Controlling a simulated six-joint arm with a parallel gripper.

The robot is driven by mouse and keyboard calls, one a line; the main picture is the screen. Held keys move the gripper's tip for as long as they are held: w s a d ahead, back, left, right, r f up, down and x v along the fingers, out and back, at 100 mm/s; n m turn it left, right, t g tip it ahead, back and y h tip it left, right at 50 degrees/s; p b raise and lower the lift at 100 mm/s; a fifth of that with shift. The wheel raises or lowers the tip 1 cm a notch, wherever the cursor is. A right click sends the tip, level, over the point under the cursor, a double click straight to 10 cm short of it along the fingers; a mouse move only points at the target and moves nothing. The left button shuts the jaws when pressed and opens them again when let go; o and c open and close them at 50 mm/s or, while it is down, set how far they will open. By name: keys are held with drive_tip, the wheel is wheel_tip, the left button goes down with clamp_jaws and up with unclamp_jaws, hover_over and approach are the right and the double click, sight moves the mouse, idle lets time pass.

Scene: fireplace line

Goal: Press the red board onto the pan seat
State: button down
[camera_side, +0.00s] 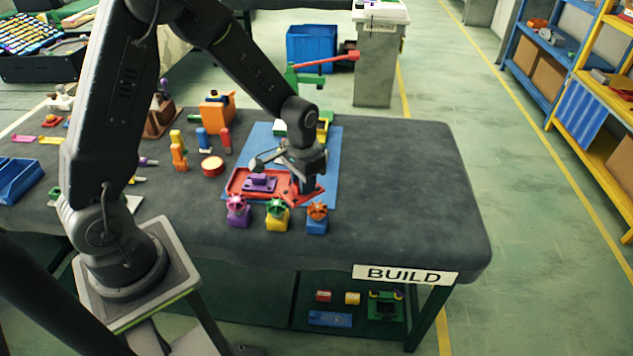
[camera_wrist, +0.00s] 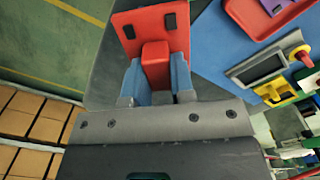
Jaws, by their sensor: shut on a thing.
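My gripper (camera_side: 303,186) is shut on the red board. In the wrist view, the blue fingers of my gripper (camera_wrist: 157,78) close on the board's red block-shaped grip, and the flat red board (camera_wrist: 178,30) with small dark holes extends beyond them. In the side view the board is partly hidden by my gripper, beside the right end of a red pan (camera_side: 235,184). A purple piece (camera_side: 260,183) sits in the pan, probably the seat. The pan's corner also shows in the wrist view (camera_wrist: 285,22), apart from the board. I cannot tell the board's exact height.
A blue mat (camera_side: 332,150) lies under the pan. Purple (camera_side: 238,215), yellow (camera_side: 277,218) and blue (camera_side: 317,224) blocks with knobs stand along the front. A green stand with a red arm (camera_side: 325,64) rises behind. The table's right side (camera_side: 410,180) is clear.

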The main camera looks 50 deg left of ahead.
drive_tip(key=shift+w, duration=0.25)
drive_tip(key=w+a+f+m, duration=0.2)
drive_tip(key=w+a+m, duration=0.7)
drive_tip(key=w+a, duration=0.7)
drive_tip(key=a, duration=0.4)
drive_tip(key=shift+m, duration=0.4)
drive_tip(key=shift+w+f, duration=0.1)
drive_tip(key=shift+f, duration=0.1)
drive_tip(key=shift+f, duration=2.75)
drive_tip(key=shift+f, duration=1.2)
drive_tip(key=c, duration=0.9)
unclamp_jaws()
